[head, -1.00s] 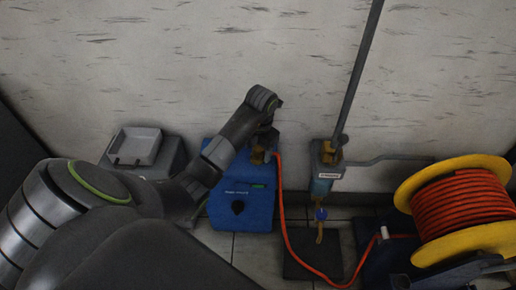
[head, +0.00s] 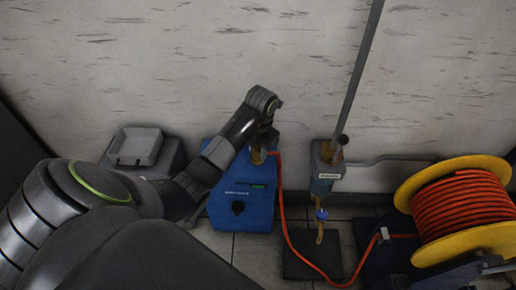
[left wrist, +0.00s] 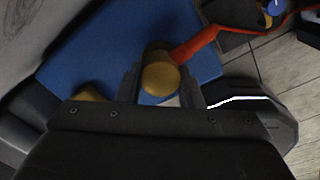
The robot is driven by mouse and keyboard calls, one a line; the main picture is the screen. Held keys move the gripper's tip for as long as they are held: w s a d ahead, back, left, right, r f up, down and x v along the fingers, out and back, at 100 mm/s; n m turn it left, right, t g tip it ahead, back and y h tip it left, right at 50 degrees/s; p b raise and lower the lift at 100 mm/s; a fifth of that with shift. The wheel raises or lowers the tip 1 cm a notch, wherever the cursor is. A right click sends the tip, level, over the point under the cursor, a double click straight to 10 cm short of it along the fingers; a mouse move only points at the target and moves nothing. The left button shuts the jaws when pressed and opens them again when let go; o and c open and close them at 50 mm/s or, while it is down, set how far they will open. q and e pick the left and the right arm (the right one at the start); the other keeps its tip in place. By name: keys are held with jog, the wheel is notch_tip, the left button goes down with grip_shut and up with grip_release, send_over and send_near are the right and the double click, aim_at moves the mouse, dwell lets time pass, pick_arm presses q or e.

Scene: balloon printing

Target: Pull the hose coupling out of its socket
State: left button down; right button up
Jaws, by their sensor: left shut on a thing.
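My left gripper (left wrist: 159,92) is shut on the brass hose coupling (left wrist: 160,79) at the top of the blue machine (head: 240,200). The red hose (left wrist: 196,45) runs from the coupling, and in the head view it hangs down the machine's right side. The machine also shows in the left wrist view (left wrist: 75,60). The coupling is at or just above the machine's top; its socket is mostly hidden by my gripper, so I cannot tell how deep it sits. My right gripper is not in view.
A yellow reel (head: 470,162) wound with red hose stands at the right. A grey-blue valve unit (head: 322,178) with a tall lever (head: 360,75) is on the wall. A grey tray (head: 136,146) sits at left. A dark mat (head: 305,254) lies on the tiled floor.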

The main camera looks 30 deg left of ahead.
aim_at(258, 147)
pick_arm(q)
jog(key=shift+r, duration=0.25)
jog(key=shift+r+p, duration=2.5)
jog(key=shift+r, duration=0.25)
